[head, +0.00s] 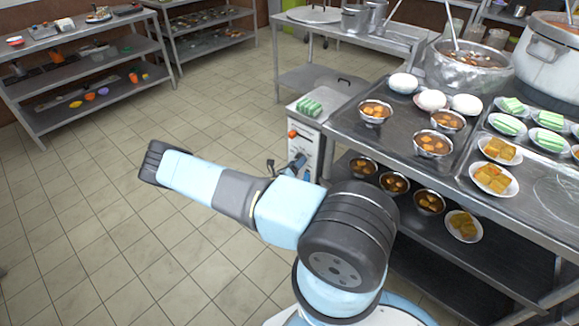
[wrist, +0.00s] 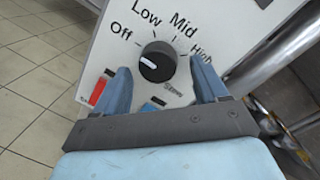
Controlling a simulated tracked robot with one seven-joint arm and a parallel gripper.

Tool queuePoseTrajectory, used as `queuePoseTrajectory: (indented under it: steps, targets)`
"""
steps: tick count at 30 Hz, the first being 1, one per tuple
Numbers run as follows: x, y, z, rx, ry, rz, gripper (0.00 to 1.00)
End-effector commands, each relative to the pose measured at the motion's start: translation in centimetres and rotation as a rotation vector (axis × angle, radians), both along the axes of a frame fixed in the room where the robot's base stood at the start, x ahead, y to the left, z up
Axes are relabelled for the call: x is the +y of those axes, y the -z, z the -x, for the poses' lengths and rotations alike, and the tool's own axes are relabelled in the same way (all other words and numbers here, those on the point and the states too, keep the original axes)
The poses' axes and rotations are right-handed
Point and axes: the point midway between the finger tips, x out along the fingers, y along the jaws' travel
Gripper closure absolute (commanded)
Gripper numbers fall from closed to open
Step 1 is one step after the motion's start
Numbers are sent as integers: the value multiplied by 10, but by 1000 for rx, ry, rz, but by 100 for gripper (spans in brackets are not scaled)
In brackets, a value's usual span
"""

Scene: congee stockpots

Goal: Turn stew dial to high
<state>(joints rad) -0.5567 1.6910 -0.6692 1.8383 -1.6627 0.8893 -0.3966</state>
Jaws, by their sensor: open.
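The stew dial (wrist: 157,61) is a round black knob on a white panel (wrist: 225,22) marked Off, Low, Mid and High. A white mark shows on the knob's left face, on the Off side and away from High. My gripper (wrist: 160,66) is open, with one blue finger to the left of the dial and one to the right. Gaps show beside the knob, and I cannot tell whether either finger touches it. In the head view the white control unit (head: 303,150) stands at the table's left end, partly behind my arm.
A red switch (wrist: 98,91) and a blue part (wrist: 153,105) sit below the dial. A metal bar (wrist: 275,50) runs close to the right finger. The steel table (head: 400,150) holds bowls, plates and pots. Tiled floor (head: 90,190) is clear on the left.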

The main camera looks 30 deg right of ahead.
Motion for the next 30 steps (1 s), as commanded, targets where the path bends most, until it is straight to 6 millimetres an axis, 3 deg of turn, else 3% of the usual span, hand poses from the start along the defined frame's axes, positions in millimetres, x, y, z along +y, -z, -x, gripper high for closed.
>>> queuePoseTrajectory:
  steps: [13,30]
  targets:
    - [-7,0,-4,-1,-1,-1,29]
    - [-6,0,-4,-1,-1,0,83]
